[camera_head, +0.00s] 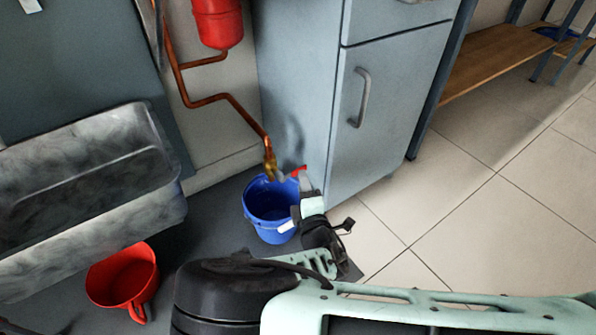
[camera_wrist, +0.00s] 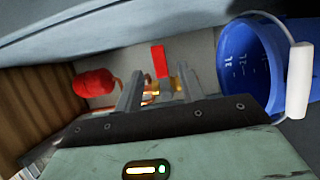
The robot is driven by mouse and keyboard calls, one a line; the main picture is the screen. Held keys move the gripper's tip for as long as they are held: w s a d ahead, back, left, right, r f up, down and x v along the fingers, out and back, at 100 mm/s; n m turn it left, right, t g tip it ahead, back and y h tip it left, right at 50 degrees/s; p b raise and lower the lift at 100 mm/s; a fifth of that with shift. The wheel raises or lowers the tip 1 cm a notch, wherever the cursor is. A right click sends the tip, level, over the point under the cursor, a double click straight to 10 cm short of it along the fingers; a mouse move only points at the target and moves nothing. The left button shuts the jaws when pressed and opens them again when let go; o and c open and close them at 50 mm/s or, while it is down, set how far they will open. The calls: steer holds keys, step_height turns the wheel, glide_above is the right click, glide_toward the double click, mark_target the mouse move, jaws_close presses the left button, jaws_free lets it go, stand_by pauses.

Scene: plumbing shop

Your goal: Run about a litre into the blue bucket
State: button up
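The blue bucket (camera_head: 259,225) stands on the dark floor under a brass tap (camera_head: 269,162) at the end of a copper pipe. The tap has a red lever (camera_head: 298,171). In the wrist view the bucket (camera_wrist: 236,70) is at the right, with litre marks inside its wall and a white handle grip; I see no water in it and no stream from the tap. My gripper (camera_head: 304,184) is at the tap, above the bucket's right rim. In the wrist view its two fingers (camera_wrist: 160,80) are apart, with the red lever (camera_wrist: 158,60) showing between or just beyond them; I cannot tell whether they touch it.
A grey cabinet (camera_head: 390,110) stands close to the right of the bucket. A grey stone-like sink (camera_head: 90,225) is at the left, with a red jug (camera_head: 122,278) on the floor below. A red vessel (camera_head: 218,22) hangs above the pipe. Tiled floor (camera_head: 470,230) at right is clear.

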steer(key=b+x, duration=0.2)
steer(key=x, duration=0.5)
steer(key=shift+w, duration=0.1)
jaws_close()
